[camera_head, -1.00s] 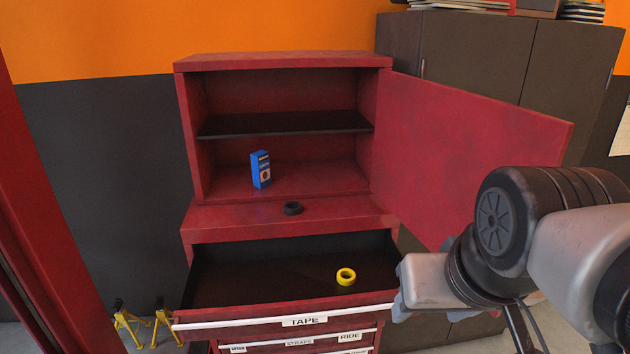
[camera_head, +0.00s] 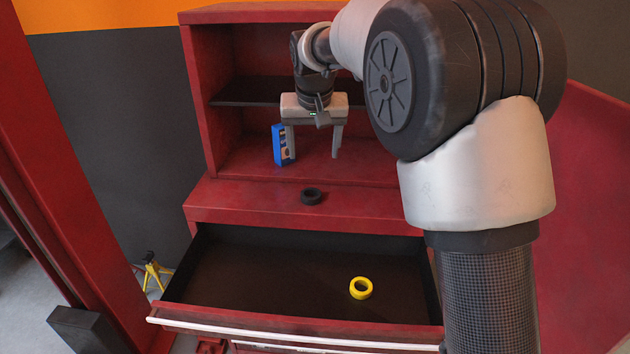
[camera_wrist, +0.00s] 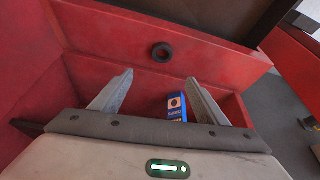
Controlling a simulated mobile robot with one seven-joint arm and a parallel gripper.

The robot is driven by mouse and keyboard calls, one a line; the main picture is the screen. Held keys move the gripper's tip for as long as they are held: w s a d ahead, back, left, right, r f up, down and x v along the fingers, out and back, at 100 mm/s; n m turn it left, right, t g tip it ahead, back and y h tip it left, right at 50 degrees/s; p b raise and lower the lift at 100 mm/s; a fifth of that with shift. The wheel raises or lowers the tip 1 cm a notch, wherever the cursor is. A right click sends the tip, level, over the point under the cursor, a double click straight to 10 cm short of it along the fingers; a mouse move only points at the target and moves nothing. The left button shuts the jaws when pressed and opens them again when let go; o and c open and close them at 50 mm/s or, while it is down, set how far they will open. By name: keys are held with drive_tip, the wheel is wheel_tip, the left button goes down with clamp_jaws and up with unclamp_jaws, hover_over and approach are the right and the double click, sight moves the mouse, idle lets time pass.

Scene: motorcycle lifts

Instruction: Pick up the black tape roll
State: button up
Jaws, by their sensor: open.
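The black tape roll (camera_head: 312,196) lies flat on the red ledge in front of the open cabinet compartment, above the open drawer. It also shows in the wrist view (camera_wrist: 162,52), beyond my fingertips. My gripper (camera_head: 313,150) is open and empty, its two fingers pointing down above and behind the roll, in front of the cabinet opening. In the wrist view my gripper (camera_wrist: 157,80) has its fingers spread wide, with the roll apart from both of them.
A blue box (camera_head: 283,146) stands on the compartment floor, close to my left finger in the head view. The open drawer (camera_head: 220,280) holds a yellow tape roll (camera_head: 361,288). A dark shelf (camera_head: 245,90) crosses the compartment. The open red door (camera_head: 590,200) is at right.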

hover_over(311, 194)
drive_tip(key=s, duration=0.2)
drive_tip(key=f+p, duration=0.1)
drive_tip(key=f, duration=1)
drive_tip(key=shift+d+f, duration=0.15)
drive_tip(key=shift+d, duration=0.05)
drive_tip(key=shift+s+p+x, duration=0.2)
drive_tip(key=shift+p+x, duration=0.2)
drive_tip(key=shift+x, duration=2.3)
drive_tip(key=shift+a+f, duration=0.1)
drive_tip(key=shift+c, duration=0.5)
drive_tip(key=c, duration=1.1)
